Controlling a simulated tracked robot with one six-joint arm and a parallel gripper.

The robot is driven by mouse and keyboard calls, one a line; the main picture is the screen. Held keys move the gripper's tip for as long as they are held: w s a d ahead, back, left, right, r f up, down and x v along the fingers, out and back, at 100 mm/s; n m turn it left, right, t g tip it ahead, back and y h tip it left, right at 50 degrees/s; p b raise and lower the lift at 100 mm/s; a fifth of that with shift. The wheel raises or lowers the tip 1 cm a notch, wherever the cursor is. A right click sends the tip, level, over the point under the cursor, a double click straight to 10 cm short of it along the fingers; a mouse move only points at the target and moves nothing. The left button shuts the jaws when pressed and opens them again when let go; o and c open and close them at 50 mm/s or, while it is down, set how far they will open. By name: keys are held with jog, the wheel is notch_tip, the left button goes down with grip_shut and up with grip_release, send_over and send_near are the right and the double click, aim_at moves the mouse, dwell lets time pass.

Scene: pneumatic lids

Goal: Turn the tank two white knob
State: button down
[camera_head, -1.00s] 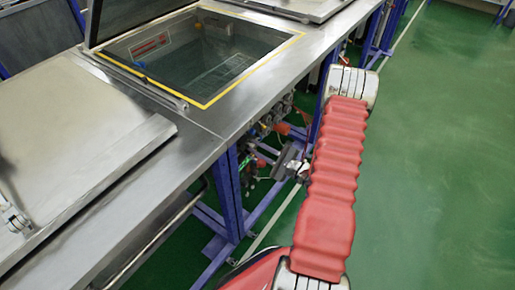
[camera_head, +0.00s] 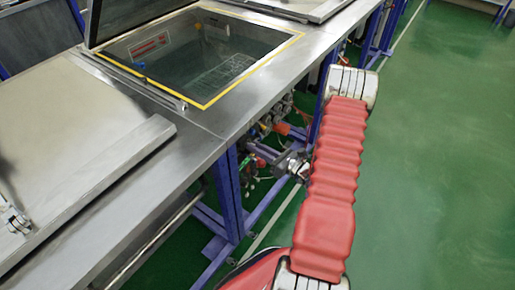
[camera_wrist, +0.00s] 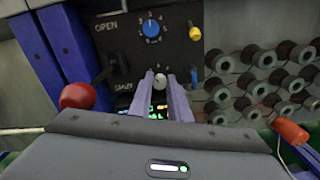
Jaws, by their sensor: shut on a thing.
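The white knob (camera_wrist: 160,80) sits low on a dark control panel (camera_wrist: 118,51) in the wrist view, below a blue numbered dial (camera_wrist: 152,28). My gripper (camera_wrist: 161,86) has its two fingers on either side of this knob and is shut on it. The fingers partly cover a lit green display (camera_wrist: 158,111) below the knob. In the head view, my red-sleeved arm reaches to the panel side under the steel bench. The knob is hidden there.
A red ball-ended lever (camera_wrist: 77,96) is left of the fingers. An open tank (camera_head: 205,55) is in the steel bench (camera_head: 195,118); green floor is clear at right.

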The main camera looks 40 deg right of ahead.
jog(key=m, duration=0.5)
jog(key=shift+d+f, duration=0.1)
jog(key=shift+d, duration=0.05)
jog(key=shift+m, duration=0.3)
jog(key=c, duration=1.7)
grip_release()
jog(key=shift+o, duration=0.2)
jog(key=v, duration=1.3)
jog(key=shift+s, duration=0.35)
jog(key=shift+d, duration=0.1)
